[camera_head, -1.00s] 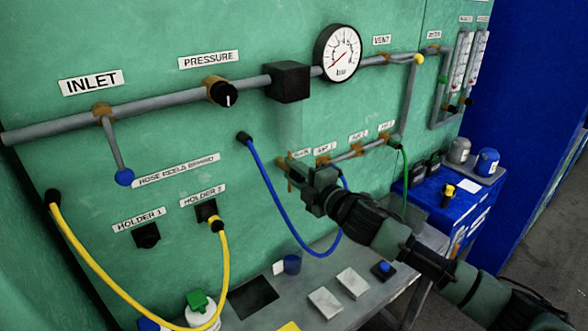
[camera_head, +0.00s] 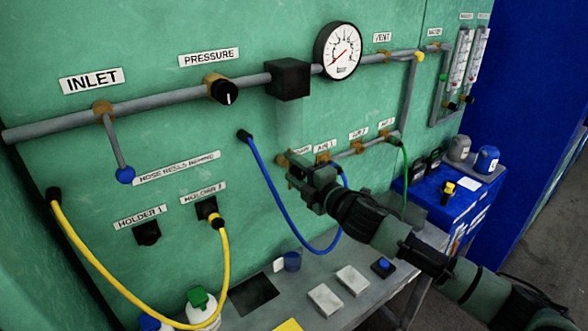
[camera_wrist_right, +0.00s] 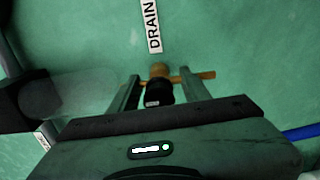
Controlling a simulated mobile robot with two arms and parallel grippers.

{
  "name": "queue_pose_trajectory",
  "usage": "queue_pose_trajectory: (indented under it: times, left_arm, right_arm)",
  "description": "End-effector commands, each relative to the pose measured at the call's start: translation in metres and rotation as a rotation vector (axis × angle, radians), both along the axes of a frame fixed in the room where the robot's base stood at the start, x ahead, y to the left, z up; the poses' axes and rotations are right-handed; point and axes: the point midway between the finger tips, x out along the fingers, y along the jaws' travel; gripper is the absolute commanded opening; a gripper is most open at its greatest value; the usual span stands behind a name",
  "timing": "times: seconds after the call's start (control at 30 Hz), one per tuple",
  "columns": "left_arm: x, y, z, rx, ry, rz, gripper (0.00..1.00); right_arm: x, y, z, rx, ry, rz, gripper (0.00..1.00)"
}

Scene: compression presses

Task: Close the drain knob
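The drain knob (camera_wrist_right: 158,92) is a black cylinder on a brass fitting below the DRAIN label (camera_wrist_right: 152,25) in the right wrist view. A brass bar sticks out sideways behind it. My right gripper (camera_wrist_right: 158,80) is open, with one finger on each side of the knob and small gaps visible. In the head view, my right gripper (camera_head: 300,172) is at the panel by the brass drain fitting (camera_head: 282,160) and hides most of the knob. My left gripper is not in view.
A blue hose (camera_head: 272,205) hangs just left of my right gripper. A grey pipe with brass valves (camera_head: 357,133) runs to its right. A pressure gauge (camera_head: 338,51) and black box (camera_head: 288,79) sit above. A table (camera_head: 335,285) with small blocks is below.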

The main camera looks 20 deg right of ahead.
Motion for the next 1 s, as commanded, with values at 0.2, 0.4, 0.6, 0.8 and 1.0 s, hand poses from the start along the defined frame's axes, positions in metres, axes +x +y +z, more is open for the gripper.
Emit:
queue_pose_trajectory:
  times: [0.2,0.4,0.6,0.8,1.0]
  left_arm:
    - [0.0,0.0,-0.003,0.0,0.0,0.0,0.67]
    - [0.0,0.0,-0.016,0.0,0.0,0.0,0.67]
    - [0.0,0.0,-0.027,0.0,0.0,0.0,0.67]
    - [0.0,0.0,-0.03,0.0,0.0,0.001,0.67]
    - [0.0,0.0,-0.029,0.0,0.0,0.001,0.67]
  right_arm:
    - [-0.005,-0.002,-0.001,-0.001,-0.001,0.0,0.47]
    - [-0.033,-0.013,-0.004,-0.002,0.0,0.0,0.47]
    - [-0.061,-0.023,-0.003,-0.001,0.001,-0.001,0.47]
    - [-0.073,-0.027,-0.001,-0.001,0.0,0.0,0.47]
    - [-0.073,-0.027,0.0,0.0,0.0,0.0,0.47]
